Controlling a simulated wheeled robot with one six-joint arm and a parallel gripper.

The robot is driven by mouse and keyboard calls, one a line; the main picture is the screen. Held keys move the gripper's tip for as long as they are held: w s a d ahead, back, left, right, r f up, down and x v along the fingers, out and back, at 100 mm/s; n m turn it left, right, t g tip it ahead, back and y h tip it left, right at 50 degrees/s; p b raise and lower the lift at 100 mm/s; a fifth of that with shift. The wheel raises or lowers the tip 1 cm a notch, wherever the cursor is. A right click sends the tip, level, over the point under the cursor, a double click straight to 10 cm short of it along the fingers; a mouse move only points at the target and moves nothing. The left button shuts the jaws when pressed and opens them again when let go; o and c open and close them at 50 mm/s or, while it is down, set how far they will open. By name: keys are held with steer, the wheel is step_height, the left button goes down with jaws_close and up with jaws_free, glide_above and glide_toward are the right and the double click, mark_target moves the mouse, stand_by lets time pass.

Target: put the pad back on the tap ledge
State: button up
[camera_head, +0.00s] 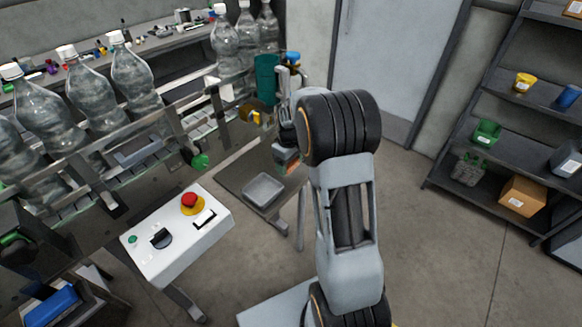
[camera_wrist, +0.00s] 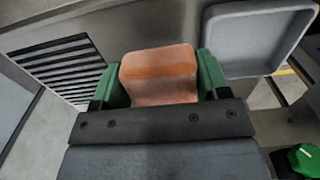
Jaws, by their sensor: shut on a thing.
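The pad (camera_wrist: 158,64), an orange-brown block with a paler front face, is between the green fingertips of my gripper (camera_wrist: 160,85) in the wrist view. My gripper is shut on it. In the head view a bit of the orange pad (camera_head: 292,168) shows below my wrist, beside the machine's end; my arm hides part of this area. A dark ledge (camera_head: 232,176) carrying a shallow grey tray (camera_head: 263,203) lies just below and left of the pad. I cannot tell whether this is the tap ledge. The tray's rim (camera_wrist: 213,8) also shows at the upper right in the wrist view.
Large clear bottles (camera_head: 135,75) stand along the machine at left. A white control box (camera_head: 160,255) with a red button (camera_head: 191,200) juts out in front. A shelf rack (camera_head: 480,165) stands at right. Floor between rack and arm is clear. A green knob (camera_wrist: 304,158) is near the gripper.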

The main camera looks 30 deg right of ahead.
mark_target(291, 175)
steer(key=shift+w+d+f, duration=0.3)
steer(key=shift+d+f, duration=0.05)
steer(key=shift+f, duration=0.2)
steer(key=shift+w+d+f, duration=0.25)
steer(key=shift+d+f, duration=0.05)
steer(key=shift+f, duration=0.25)
steer(key=shift+f+p, duration=0.4)
steer(key=shift+f, duration=1)
steer(key=shift+f, duration=0.15)
steer(key=o, duration=0.9)
